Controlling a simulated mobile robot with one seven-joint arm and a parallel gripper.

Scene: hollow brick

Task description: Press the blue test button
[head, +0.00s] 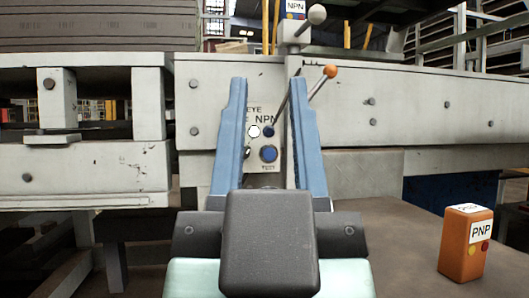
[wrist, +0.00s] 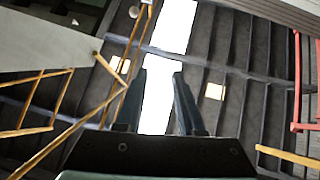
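The blue test button (head: 268,153) is a round button low on a pale panel (head: 258,104) on the grey machine, with a small label under it. It shows between my gripper's fingers in the head view. My gripper (head: 268,80) has two blue fingers spread apart with nothing between them, pointing up in the picture. In the wrist view the fingers (wrist: 159,74) are also apart, against roof beams and bright skylights. The button is not visible in the wrist view. I cannot tell how far the fingers are from the panel.
A lever with an orange knob (head: 330,71) leans beside the right finger. An orange PNP box (head: 467,246) stands on the brown surface (head: 405,240) at right.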

